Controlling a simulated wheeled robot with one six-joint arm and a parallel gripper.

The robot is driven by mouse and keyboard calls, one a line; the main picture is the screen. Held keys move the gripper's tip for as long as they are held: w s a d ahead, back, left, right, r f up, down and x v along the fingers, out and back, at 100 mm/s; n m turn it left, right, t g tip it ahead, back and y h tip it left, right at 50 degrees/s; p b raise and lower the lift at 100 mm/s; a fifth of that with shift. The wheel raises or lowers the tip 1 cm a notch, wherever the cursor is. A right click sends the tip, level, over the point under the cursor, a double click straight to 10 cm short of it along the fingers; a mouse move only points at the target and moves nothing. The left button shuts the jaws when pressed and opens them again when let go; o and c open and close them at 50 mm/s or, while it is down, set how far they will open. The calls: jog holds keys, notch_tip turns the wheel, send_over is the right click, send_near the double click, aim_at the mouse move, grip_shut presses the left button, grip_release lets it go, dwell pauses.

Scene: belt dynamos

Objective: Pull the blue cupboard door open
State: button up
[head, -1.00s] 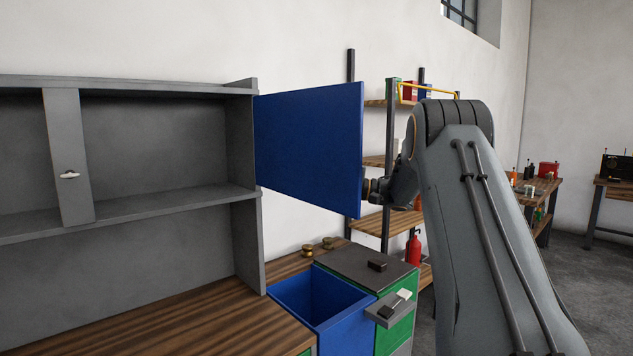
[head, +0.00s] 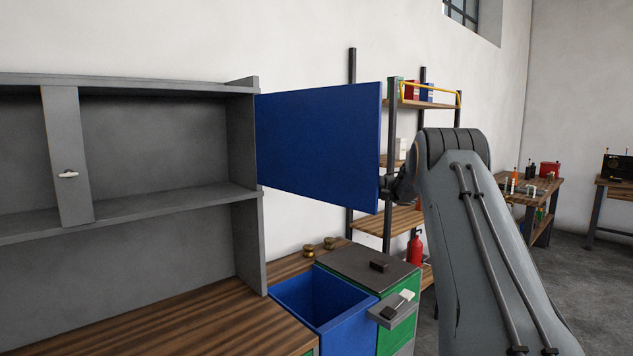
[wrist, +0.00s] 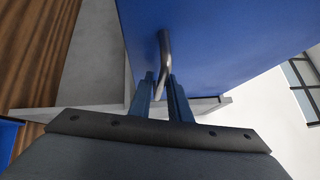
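The blue cupboard door (head: 318,145) stands swung wide out from the right side of the grey cupboard (head: 243,140), whose compartments are open to view. The door also fills the top of the wrist view (wrist: 215,45). A curved metal handle (wrist: 164,48) is on the door's face in the wrist view and runs down between the fingers of my gripper (wrist: 163,88). The fingers are closed around the handle. In the head view my gripper is mostly hidden by the door's outer edge and my arm; the handle is hidden there.
A blue open bin or drawer (head: 322,296) and a green cabinet with a dark top (head: 365,262) stand below the door. A wooden counter (head: 190,325) lies below the cupboard. A shelf rack (head: 390,222) with a red extinguisher (head: 415,250) stands behind.

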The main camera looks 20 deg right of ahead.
jog(key=shift+o, duration=0.9)
jog(key=shift+d, duration=0.1)
jog(key=r+b+v, duration=0.1)
jog(key=b+v, duration=0.2)
jog(key=v, duration=0.4)
jog(key=shift+s+d+f, duration=0.2)
jog(key=shift+d+f, duration=0.1)
jog(key=shift+f, duration=0.2)
